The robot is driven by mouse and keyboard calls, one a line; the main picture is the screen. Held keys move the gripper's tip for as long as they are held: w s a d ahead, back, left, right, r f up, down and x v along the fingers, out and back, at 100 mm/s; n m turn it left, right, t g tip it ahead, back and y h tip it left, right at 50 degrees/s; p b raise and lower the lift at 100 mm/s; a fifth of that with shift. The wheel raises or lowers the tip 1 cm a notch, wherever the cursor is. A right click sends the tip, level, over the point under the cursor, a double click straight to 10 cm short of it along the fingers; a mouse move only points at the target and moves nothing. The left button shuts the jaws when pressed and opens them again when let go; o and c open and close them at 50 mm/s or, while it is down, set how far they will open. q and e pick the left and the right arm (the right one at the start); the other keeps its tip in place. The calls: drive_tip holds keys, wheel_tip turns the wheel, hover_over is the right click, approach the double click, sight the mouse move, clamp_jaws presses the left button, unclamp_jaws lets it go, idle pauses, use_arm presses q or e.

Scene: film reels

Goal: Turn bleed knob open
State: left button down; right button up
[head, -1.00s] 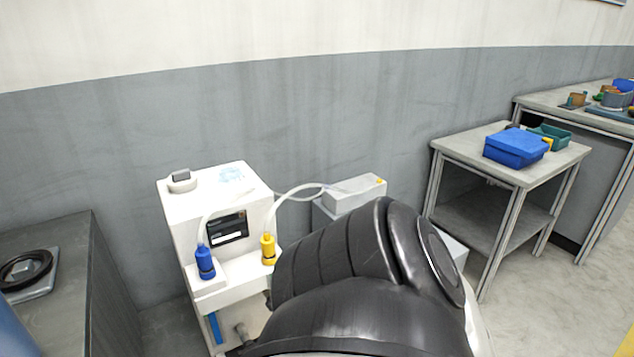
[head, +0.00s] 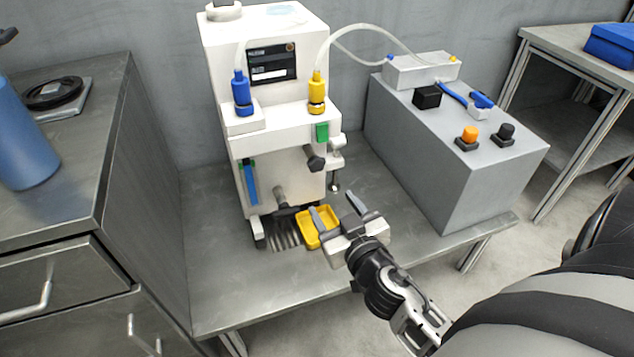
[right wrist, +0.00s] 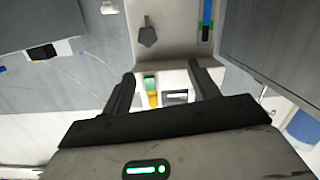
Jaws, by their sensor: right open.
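The white machine (head: 285,130) stands on a metal table. A dark knob (head: 315,157) is on its front, under a green label; a dark lobed knob also shows in the right wrist view (right wrist: 148,37). Another grey knob or spout (head: 285,199) sticks out lower down. I cannot tell from any label which is the bleed knob. My right gripper (head: 339,211) is open and empty, in front of and below the dark knob, apart from it. Its two fingers show in the right wrist view (right wrist: 160,76). My left gripper is out of view.
A yellow tray (head: 307,238) sits at the machine's foot, close by my right gripper. A grey control box (head: 455,165) stands to the right. Blue (head: 241,93) and yellow (head: 317,92) tube fittings top the machine's ledge. A cabinet (head: 95,180) stands left.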

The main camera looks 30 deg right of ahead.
sight(317, 165)
drive_tip(key=shift+t+h, duration=0.5)
drive_tip(key=shift+t, duration=0.1)
drive_tip(key=x, duration=0.5)
drive_tip(key=d+f+x, duration=0.1)
drive_tip(key=x, duration=0.5)
drive_tip(key=d+f+x, duration=0.1)
drive_tip(key=x, duration=0.4)
drive_tip(key=shift+w+f+b, duration=0.1)
drive_tip(key=shift+f+b, duration=0.15)
drive_tip(key=shift+b, duration=0.15)
drive_tip(key=shift+w+d, duration=0.2)
drive_tip(key=shift+w, duration=0.55)
drive_tip(key=c, duration=1)
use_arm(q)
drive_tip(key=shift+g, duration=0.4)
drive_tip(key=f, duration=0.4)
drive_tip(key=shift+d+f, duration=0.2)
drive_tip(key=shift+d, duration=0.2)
